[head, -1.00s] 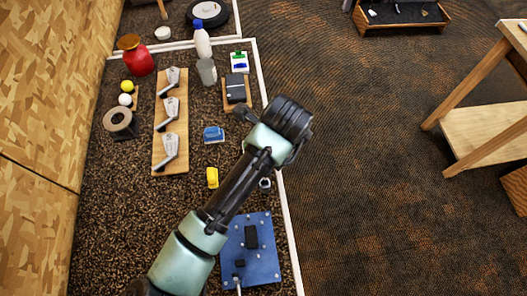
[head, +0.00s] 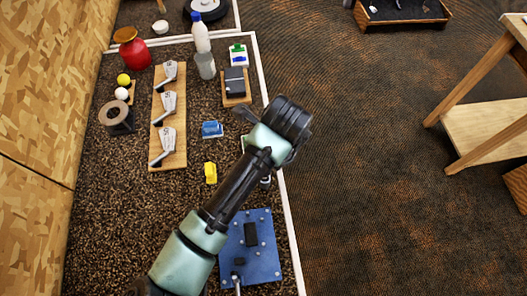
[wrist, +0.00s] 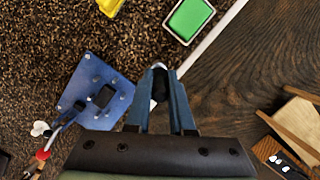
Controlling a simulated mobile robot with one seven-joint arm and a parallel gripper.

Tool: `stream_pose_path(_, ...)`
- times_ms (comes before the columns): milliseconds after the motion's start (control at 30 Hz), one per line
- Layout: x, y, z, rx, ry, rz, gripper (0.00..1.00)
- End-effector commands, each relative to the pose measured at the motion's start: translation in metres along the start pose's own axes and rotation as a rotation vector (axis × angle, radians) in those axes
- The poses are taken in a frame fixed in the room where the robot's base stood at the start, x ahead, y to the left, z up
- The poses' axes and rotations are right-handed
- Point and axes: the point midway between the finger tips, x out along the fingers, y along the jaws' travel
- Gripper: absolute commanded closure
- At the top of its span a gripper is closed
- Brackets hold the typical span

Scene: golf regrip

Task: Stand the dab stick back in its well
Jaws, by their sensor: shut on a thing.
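My gripper (wrist: 160,85) is shut on a dark, slim thing between its fingertips, which I take to be the dab stick (wrist: 160,88). Most of the stick is hidden by the fingers, so its tilt and lower end cannot be told. A small pale-rimmed thing shows just beyond the fingertips in the wrist view, and a small dark and white thing (head: 265,181) shows beside my arm in the head view. Either may be the well, but I cannot tell. In the head view my wrist covers the fingers.
A blue plate (head: 236,268) with a dark block lies nearby; it also shows in the wrist view (wrist: 72,98). A green pad in a white tray (wrist: 188,18) and a yellow thing (head: 210,172) are close. Club heads on a wooden board (head: 180,150) stand left. Dark floor lies right.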

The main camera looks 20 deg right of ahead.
Motion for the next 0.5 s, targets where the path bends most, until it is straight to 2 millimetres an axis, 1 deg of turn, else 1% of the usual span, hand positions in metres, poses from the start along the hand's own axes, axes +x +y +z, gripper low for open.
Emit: stream_pose_path(500,0.0025,-0.0001,-0.0004,0.000,0.000,0.000,1.00)
